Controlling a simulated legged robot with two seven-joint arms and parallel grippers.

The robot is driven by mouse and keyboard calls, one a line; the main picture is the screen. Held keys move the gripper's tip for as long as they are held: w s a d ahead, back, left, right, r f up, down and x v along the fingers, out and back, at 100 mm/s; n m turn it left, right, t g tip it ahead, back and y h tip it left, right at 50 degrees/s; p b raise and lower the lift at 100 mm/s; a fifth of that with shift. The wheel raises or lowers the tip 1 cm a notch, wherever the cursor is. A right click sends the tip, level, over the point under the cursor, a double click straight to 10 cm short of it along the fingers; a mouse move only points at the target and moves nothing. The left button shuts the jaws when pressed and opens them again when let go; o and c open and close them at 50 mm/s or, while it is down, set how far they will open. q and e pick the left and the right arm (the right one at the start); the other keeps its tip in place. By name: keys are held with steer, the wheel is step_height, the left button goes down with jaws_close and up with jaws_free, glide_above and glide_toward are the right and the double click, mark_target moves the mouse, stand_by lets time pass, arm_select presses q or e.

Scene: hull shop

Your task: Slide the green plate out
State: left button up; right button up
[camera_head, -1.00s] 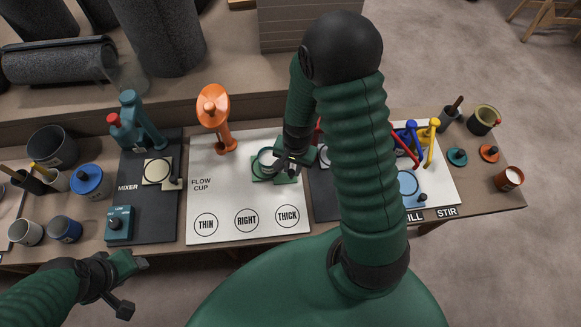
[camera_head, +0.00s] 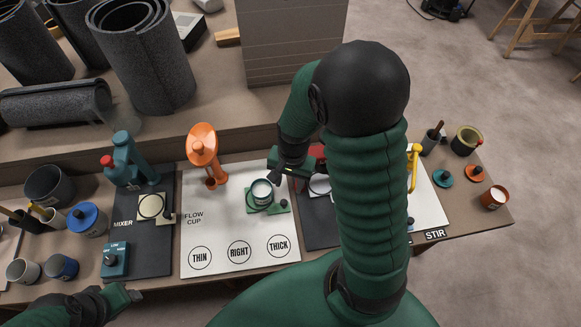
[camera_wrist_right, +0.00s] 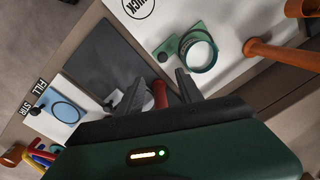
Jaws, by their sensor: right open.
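The green plate (camera_head: 284,207) lies on the white flow-cup board, above the THICK circle. A small knob stands at its right end. A round, pale-rimmed cup or ring (camera_head: 262,191) sits on it. In the right wrist view the plate (camera_wrist_right: 165,47) is at the upper middle, with the ring (camera_wrist_right: 198,50) beside its bare end. My right gripper (camera_head: 276,181) is open, just right of the cup and near the plate; contact cannot be told. In the wrist view its fingers (camera_wrist_right: 158,92) are apart, below the plate. My left gripper (camera_head: 130,294) is at the lower left, away from the board.
An orange stand (camera_head: 205,155) rises left of the plate. The mixer (camera_head: 130,160) stands further left. A dark panel (camera_wrist_right: 110,62) adjoins the board, and a red handle (camera_wrist_right: 159,94) shows between my right fingers. The board near the printed circles is clear.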

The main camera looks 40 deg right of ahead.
step_height(320, 180, up, 6)
steer(key=shift+s+a+f+p, duration=0.1)
steer(key=shift+p, duration=0.4)
steer(key=s+a+r+n+t+p, duration=0.1)
steer(key=a+r+n+t+p, duration=0.1)
steer(key=a+r+n+p, duration=0.5)
steer(key=a+r+n, duration=0.1)
steer(key=n, duration=0.3)
steer(key=shift+s+a+n, duration=0.2)
steer(key=shift+a+n, duration=0.1)
steer(key=shift+a, duration=0.1)
